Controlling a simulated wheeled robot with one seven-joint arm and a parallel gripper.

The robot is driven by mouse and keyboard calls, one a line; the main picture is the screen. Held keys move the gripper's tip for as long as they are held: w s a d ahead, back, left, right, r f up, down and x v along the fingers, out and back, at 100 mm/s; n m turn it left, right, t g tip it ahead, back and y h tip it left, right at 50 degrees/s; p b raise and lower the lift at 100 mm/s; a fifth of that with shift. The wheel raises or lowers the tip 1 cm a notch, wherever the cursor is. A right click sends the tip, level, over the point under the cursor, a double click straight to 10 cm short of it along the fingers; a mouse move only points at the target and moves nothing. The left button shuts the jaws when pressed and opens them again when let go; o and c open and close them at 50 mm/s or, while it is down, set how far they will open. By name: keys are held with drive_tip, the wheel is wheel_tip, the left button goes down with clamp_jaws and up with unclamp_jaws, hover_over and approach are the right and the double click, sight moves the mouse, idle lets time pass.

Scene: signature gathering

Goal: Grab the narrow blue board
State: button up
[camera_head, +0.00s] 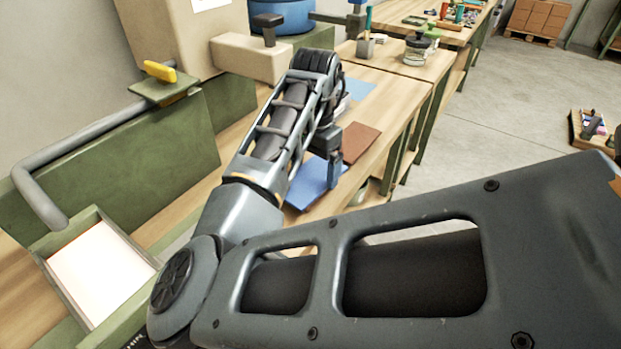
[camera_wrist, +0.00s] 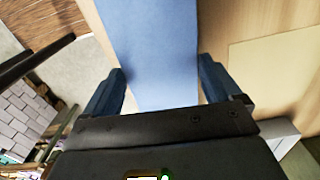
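A blue board (camera_head: 312,184) lies on the wooden bench below my gripper (camera_head: 329,158), partly hidden by my arm in the head view. In the wrist view the blue board (camera_wrist: 152,45) runs from the top edge down between the two dark blue fingers of my gripper (camera_wrist: 162,80). The fingers are apart, one on each side of the board. The right finger appears close to the board's right edge. I cannot tell whether either finger touches it or how high the gripper is above it.
A reddish-brown board (camera_head: 360,142) lies beside the blue one near the bench edge. Another light blue sheet (camera_head: 357,88) lies farther back. A green frame with a grey pipe (camera_head: 85,145) and a tray (camera_head: 100,265) stand left. Open floor (camera_head: 500,120) lies right.

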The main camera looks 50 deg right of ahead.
drive_tip(key=shift+c, duration=1.1)
drive_tip(key=shift+r, duration=0.15)
